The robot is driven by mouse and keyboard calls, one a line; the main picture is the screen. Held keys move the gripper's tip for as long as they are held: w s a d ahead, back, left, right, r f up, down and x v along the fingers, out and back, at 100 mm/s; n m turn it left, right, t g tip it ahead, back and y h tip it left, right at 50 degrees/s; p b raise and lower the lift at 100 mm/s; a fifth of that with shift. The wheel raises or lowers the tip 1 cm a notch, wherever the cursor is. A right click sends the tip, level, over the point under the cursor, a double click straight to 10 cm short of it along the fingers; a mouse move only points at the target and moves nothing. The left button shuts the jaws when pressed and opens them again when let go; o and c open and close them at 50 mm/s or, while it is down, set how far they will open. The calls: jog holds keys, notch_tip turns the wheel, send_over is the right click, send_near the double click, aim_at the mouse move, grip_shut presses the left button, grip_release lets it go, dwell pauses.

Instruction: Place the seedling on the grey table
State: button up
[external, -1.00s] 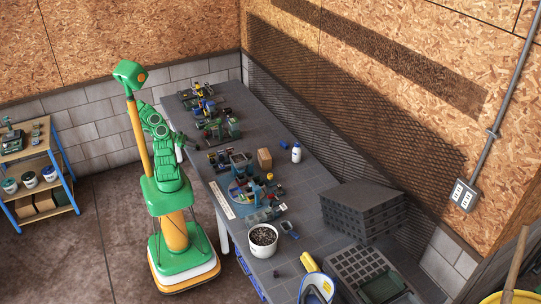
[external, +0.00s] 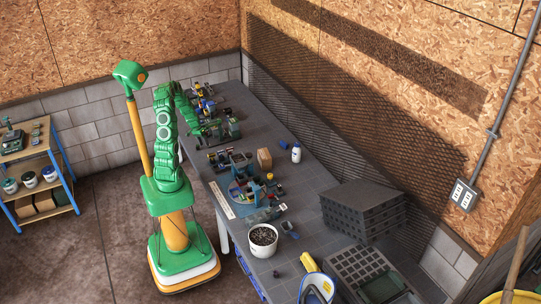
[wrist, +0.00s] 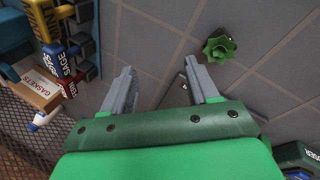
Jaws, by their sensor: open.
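A small green leafy seedling (wrist: 219,46) shows in the wrist view, over the grey tiled table (wrist: 150,40). I cannot pick out the seedling there.
A gaskets box (wrist: 37,88), a white bottle (wrist: 45,119) and labelled blocks (wrist: 58,55) are at the left in the wrist view. In the external view a soil bucket (external: 263,240) and stacked dark trays (external: 362,210) stand toward the near end.

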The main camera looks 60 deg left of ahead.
aim_at(197, 146)
jog(key=s+a+m+y, duration=0.1)
jog(key=m, duration=0.1)
jog(key=s+a+r+m+g+y, duration=0.1)
jog(key=m, duration=0.2)
jog(key=s+a+r+m+g, duration=0.1)
jog(key=m, duration=0.2)
jog(key=shift+r+y, duration=0.2)
jog(key=shift+y, duration=0.2)
jog(key=shift+s+a+r+m+y, duration=0.15)
jog(key=shift+s+a+m, duration=0.05)
jog(key=shift+m, duration=0.3)
jog(key=shift+s+a+r+m+y, duration=0.1)
jog(key=shift+s+a+m+y, duration=0.1)
jog(key=shift+m, duration=0.3)
jog(key=shift+s+a+f, duration=0.1)
jog(key=shift+s+f, duration=0.05)
jog(key=shift+f, duration=3.7)
jog(key=shift+c, duration=0.3)
grip_shut()
jog(key=shift+r, duration=0.1)
